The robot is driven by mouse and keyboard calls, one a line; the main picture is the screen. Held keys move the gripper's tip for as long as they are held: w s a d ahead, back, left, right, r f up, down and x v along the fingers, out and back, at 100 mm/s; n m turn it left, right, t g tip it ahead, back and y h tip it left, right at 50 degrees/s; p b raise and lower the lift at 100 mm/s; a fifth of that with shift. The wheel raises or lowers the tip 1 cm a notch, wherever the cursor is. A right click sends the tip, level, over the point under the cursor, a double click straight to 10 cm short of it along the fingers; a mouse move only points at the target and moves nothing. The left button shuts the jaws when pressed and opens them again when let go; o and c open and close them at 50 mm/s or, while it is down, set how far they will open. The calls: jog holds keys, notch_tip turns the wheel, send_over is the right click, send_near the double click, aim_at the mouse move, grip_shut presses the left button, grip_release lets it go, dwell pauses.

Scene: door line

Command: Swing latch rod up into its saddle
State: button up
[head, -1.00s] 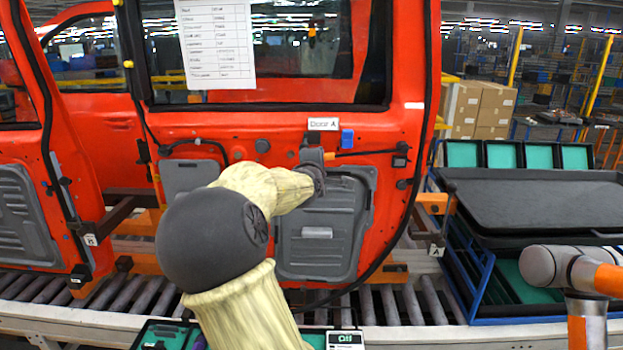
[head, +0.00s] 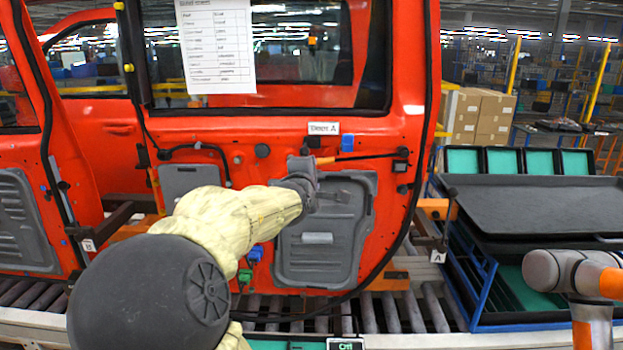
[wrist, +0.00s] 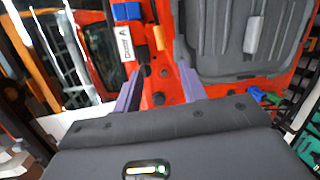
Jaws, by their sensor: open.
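The latch rod (head: 372,156) is thin and black with an orange sleeve (head: 326,160) at its left end. It runs nearly level across Door A to a black latch block (head: 401,160). A blue clip (head: 347,143) sits just above the rod, apart from it; I cannot tell if it is the saddle. My gripper (wrist: 160,72) is open at the door, by the sleeve end. In the wrist view the orange sleeve (wrist: 158,38) shows beyond and between the two purple-grey fingers, with nothing held. In the head view my wrist hides the fingertips.
The Door A label (head: 323,128) is just above my gripper. A grey panel (head: 330,230) is below right. Green and blue connectors (head: 250,262) hang at lower left. Roller conveyor (head: 400,305) runs below the door. A black tray rack (head: 540,205) stands at right.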

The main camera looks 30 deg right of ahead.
jog(key=shift+s+a, duration=0.25)
jog(key=shift+c, duration=1.2)
jog(key=shift+d+f, duration=0.1)
jog(key=shift+d, duration=0.05)
jog(key=c, duration=0.4)
jog(key=shift+d+f+n+b, duration=0.3)
jog(key=shift+n+b, duration=0.3)
jog(key=shift+b, duration=0.05)
grip_shut()
jog(key=w+d+f+n+t+b, duration=0.1)
jog(key=f+n+b, duration=0.3)
jog(key=n, duration=0.5)
jog(key=w+d+f+n+t+b, duration=0.1)
jog(key=d+f+n+b, duration=0.3)
jog(key=n, duration=0.5)
jog(key=shift+w+d+f+n+t+y+b, duration=0.15)
jog(key=shift+d+f+n+t+y+b, duration=0.15)
jog(key=shift+f+t, duration=0.55)
jog(key=shift+a, duration=0.1)
